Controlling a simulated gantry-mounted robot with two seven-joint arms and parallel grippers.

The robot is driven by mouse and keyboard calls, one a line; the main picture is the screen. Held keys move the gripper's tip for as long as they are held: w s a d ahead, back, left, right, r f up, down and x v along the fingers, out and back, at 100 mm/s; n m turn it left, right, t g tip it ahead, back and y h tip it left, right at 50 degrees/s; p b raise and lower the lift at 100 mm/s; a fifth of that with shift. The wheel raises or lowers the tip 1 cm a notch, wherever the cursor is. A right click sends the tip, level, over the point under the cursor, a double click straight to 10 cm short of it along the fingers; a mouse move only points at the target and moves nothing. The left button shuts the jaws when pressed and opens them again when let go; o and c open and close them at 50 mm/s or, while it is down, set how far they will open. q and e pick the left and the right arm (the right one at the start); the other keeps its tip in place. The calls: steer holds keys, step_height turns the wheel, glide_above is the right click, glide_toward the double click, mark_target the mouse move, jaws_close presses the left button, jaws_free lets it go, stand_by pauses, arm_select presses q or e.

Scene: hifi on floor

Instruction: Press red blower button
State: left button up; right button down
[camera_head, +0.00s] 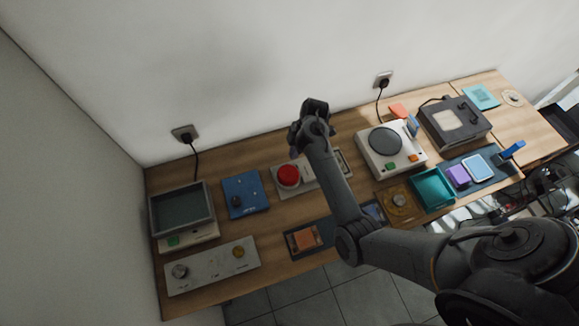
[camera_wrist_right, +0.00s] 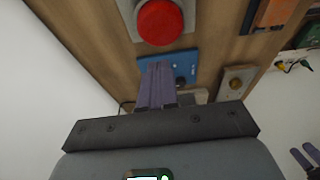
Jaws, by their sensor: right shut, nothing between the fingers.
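The round red button (camera_head: 289,175) sits on a light grey panel on the wooden table, left of my right forearm in the head view. It also shows at the top of the right wrist view (camera_wrist_right: 160,22). My right gripper (camera_head: 294,151) is shut and empty, above the back of the table just behind the button. In the wrist view its fingers (camera_wrist_right: 157,85) lie together, below the button in the picture and apart from it. Part of the panel is hidden by my forearm. What seems to be my left gripper (camera_wrist_right: 308,156) shows small at the wrist view's lower right corner.
A blue panel with a dark knob (camera_head: 245,195) lies left of the button. A grey tray (camera_head: 180,233) and a silver panel (camera_head: 212,266) stand further left. A white device with a dark disc (camera_head: 392,147) and a teal bin (camera_head: 432,189) are to the right. The wall runs behind.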

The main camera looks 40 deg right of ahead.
mark_target(287, 172)
steer(key=x, duration=0.9)
steer(key=shift+s+d+f, duration=0.1)
steer(key=shift+d+f, duration=0.2)
steer(key=shift+f, duration=0.05)
arm_select(q)
steer(key=shift+f, duration=0.1)
arm_select(e)
steer(key=shift+f, duration=0.5)
